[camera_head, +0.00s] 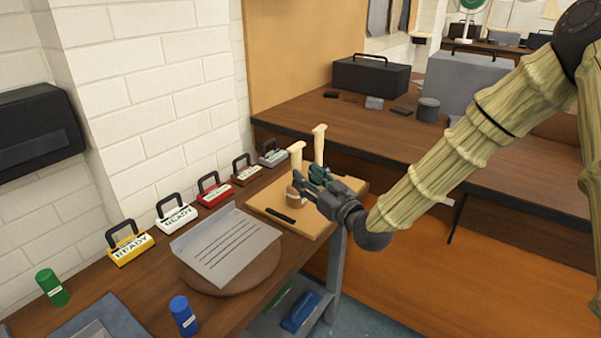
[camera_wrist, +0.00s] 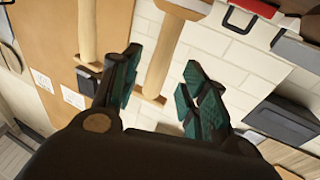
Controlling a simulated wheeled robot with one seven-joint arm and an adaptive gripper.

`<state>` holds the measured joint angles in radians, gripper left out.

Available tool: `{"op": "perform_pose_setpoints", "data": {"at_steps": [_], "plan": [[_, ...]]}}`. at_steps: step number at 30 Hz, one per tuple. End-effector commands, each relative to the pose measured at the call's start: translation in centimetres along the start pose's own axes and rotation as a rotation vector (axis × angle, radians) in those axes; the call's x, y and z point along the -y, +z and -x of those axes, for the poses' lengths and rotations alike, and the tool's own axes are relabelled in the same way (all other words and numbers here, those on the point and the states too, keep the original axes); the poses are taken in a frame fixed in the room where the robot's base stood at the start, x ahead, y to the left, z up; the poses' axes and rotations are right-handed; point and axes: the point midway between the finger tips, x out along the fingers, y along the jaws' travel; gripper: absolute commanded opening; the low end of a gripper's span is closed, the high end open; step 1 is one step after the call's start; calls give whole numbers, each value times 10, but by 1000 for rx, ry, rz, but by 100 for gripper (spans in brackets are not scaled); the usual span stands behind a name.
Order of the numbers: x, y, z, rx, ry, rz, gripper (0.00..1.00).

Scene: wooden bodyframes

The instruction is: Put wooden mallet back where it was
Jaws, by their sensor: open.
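A tan wooden board (camera_head: 318,224) lies at the far end of the bench. Two pale upright wooden pieces stand at it, a near one (camera_head: 297,158) and a far one (camera_head: 319,148). A brown cylinder with a pale band (camera_head: 294,196) sits at the foot of the near one and looks like the mallet's head; I cannot tell for sure. My gripper (camera_head: 314,178) is open beside it, with green fingers. In the wrist view one pale shaft (camera_wrist: 164,55) shows between the fingertips, and another shaft (camera_wrist: 88,32) is left of them. No contact is visible.
A black bar (camera_head: 280,215) lies on the board. Several handled boxes, including a red one (camera_head: 214,191), line the wall. A blue cylinder (camera_head: 183,315) and a green one (camera_head: 52,287) stand nearer.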

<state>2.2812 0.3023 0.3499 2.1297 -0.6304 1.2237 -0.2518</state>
Motion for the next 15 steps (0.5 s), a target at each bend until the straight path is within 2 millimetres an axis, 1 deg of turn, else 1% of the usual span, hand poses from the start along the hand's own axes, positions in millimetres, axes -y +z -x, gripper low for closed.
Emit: {"op": "perform_pose_setpoints", "data": {"at_steps": [1,3,9,12,15], "plan": [[0,0,10,-1,1,-1,44],[0,0,23,-1,2,-1,44],[0,0,54,0,2,-1,44],[0,0,63,0,0,-1,44],[0,-1,69,-2,0,0,44]]}}
